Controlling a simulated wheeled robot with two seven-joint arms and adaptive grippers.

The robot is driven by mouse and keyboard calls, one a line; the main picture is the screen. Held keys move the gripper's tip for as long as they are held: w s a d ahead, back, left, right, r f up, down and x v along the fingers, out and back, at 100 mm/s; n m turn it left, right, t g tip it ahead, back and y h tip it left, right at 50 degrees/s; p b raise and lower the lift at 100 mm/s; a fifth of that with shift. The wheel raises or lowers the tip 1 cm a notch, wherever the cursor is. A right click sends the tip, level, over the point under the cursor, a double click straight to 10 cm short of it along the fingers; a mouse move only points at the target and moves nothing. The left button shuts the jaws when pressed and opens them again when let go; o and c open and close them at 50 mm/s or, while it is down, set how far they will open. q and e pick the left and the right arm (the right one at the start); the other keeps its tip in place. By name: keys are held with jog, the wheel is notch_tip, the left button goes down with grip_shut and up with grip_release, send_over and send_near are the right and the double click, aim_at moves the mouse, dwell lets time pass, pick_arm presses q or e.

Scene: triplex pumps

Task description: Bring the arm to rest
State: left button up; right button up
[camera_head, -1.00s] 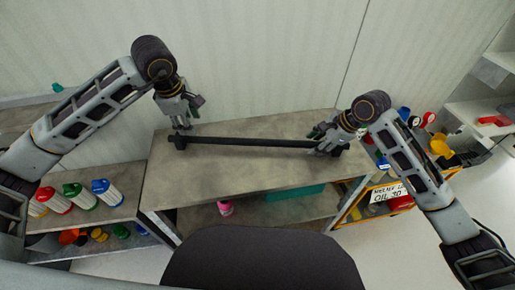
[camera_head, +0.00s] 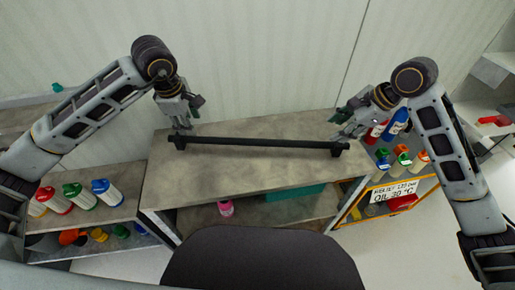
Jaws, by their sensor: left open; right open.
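My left gripper (camera_head: 183,125) is open just above the left end of a long black bar (camera_head: 260,142). My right gripper (camera_head: 345,128) is open near the bar's right end, slightly above and beside it. The bar lies across the grey tabletop (camera_head: 230,180). Whether either gripper touches the bar is hard to tell at this size. Both arms reach in from the sides, bent at the elbow.
A lower shelf at left holds several white bottles with coloured caps (camera_head: 75,195). A yellow-framed cart (camera_head: 350,207) with bottles and an oil sign (camera_head: 395,190) stands at right. A pink item (camera_head: 226,208) and teal box (camera_head: 295,193) sit under the table. A wall closes the back.

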jog(key=shift+s+d+r, duration=0.1)
jog(key=shift+r, duration=0.15)
dwell(0.5)
notch_tip(320, 180, up, 9)
jog(key=p, duration=0.9)
jog(key=shift+r+p, duration=0.45)
jog(key=shift+p, duration=0.1)
